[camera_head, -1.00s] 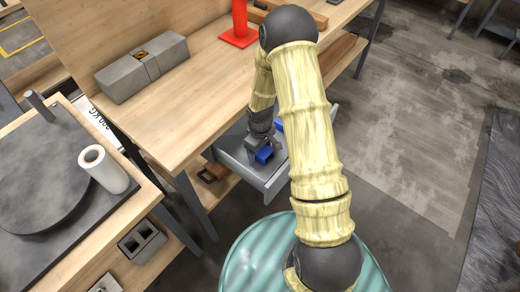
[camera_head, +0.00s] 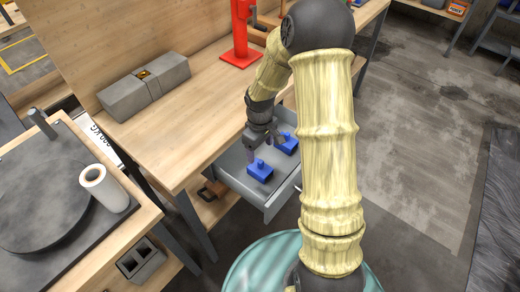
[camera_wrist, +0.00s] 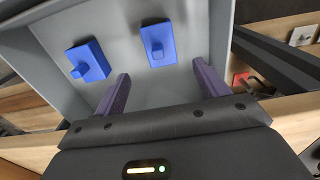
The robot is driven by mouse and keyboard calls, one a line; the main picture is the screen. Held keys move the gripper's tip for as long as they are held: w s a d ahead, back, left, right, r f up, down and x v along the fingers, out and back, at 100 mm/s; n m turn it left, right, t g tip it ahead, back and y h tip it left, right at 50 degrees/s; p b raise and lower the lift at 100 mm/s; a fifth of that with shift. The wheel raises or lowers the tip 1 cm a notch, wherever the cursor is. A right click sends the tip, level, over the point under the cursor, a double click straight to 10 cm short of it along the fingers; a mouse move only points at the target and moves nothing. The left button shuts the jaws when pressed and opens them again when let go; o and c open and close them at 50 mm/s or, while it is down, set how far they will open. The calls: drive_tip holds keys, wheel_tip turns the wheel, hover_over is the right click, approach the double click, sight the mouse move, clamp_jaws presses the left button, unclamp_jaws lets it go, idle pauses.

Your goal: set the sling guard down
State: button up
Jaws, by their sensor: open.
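Two blue blocks with small raised knobs lie apart on the floor of a grey open drawer (camera_head: 228,178). I take them to be sling guards. The nearer blue block (camera_head: 260,173) and the farther blue block (camera_head: 288,146) both show in the head view. My gripper (camera_head: 264,150) is just above the drawer, open and empty. In the wrist view, one block (camera_wrist: 160,45) lies ahead between the lines of my spread fingers (camera_wrist: 160,76). The other block (camera_wrist: 90,60) lies to the left. Neither touches a finger there.
The drawer's walls stand close around my gripper, under the wooden bench (camera_head: 180,125). On the bench are a grey concrete block (camera_head: 145,87) and a red stand (camera_head: 241,40). A round dark plate (camera_head: 45,190) and a white roll (camera_head: 104,188) are on the left table.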

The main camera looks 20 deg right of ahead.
idle(0.4)
drive_tip(key=s+r+m+t, duration=0.2)
drive_tip(key=s+r+m, duration=0.5)
drive_tip(key=s+r, duration=0.5)
drive_tip(key=shift+s+t, duration=0.3)
drive_tip(key=shift+s, duration=0.95)
